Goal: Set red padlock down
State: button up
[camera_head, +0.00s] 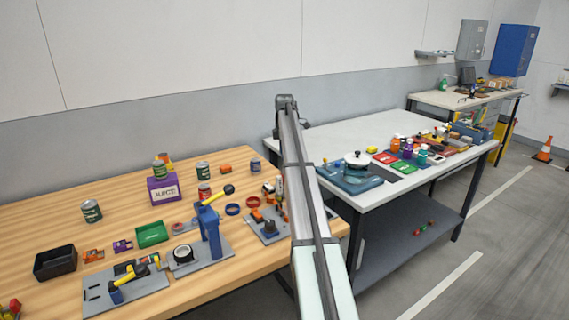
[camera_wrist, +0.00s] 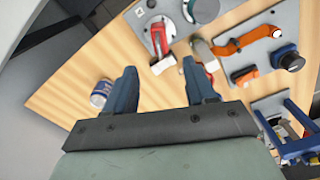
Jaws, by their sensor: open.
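In the wrist view, a red piece (camera_wrist: 158,38) that looks like the red padlock is at the edge of a grey plate, with a white tag (camera_wrist: 163,65) beside it. A second, partly hidden red item (camera_wrist: 212,67) lies under a grey piece near my right fingertip; I cannot tell which of the two is the padlock. My gripper (camera_wrist: 158,71) is open, and nothing shows between its fingers. The red piece is just beyond the fingertips. In the head view my arm hides part of this area, and the fingers are not visible there.
A blue-and-white can (camera_wrist: 101,94) stands left of my fingers. A grey plate (camera_wrist: 285,35) with an orange handle and blue knob is at right. A blue toggle clamp (camera_head: 209,228) rises from the wooden bench (camera_head: 225,277). A white table (camera_head: 345,138) stands behind my arm.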

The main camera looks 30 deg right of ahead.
jog(key=shift+r, duration=0.9)
